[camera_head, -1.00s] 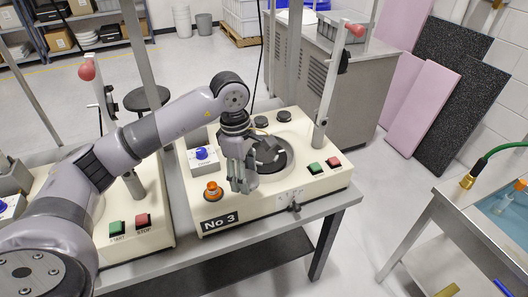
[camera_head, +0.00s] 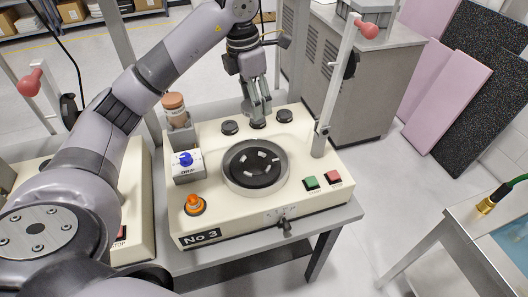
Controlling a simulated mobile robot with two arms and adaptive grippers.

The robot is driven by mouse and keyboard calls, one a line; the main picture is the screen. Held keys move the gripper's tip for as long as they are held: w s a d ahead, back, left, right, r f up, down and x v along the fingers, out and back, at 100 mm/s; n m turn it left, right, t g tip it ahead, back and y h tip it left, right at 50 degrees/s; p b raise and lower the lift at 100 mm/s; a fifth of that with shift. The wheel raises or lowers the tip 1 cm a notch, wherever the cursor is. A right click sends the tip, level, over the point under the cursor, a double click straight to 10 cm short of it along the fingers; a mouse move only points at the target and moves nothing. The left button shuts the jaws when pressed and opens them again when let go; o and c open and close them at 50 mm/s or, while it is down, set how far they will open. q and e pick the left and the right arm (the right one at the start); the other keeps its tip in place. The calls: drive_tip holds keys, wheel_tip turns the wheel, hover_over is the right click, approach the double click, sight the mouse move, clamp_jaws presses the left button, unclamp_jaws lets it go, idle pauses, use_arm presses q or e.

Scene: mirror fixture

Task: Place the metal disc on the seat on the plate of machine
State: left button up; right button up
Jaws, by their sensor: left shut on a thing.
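The cream machine marked No 3 (camera_head: 215,220) stands on a grey bench. Its round black plate (camera_head: 240,178) lies in a grey ring, with several pale marks on its top; nothing covers it. Three small dark discs (camera_head: 229,127) sit in a row along the machine's back edge, and I cannot tell which is the metal disc. My left gripper (camera_head: 258,116) points down at the middle dark disc (camera_head: 258,124), its fingers closed on it at the machine's top. The fingers hide part of that disc. My right gripper is not in view.
A blue-knobbed box (camera_head: 187,165), an orange button (camera_head: 194,204) and a brown-topped post (camera_head: 174,108) stand on the left. Green and red buttons (camera_head: 322,180) are at front right. An upright lever with a red knob (camera_head: 367,28) rises at the right.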

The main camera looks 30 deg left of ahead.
use_arm(q)
wheel_tip(320, 180, down, 8)
drive_tip(key=s+p, duration=0.2)
drive_tip(key=p, duration=0.1)
hover_over(256, 164)
drive_tip(key=f, duration=0.7)
drive_tip(key=shift+s+a, duration=0.15)
drive_tip(key=shift+s, duration=0.05)
wheel_tip(256, 164, down, 4)
drive_tip(key=shift+r+p, duration=0.25)
drive_tip(key=shift+p, duration=0.45)
drive_tip(key=shift+f, duration=0.5)
drive_tip(key=o, duration=1.3)
drive_tip(key=shift+c, duration=0.2)
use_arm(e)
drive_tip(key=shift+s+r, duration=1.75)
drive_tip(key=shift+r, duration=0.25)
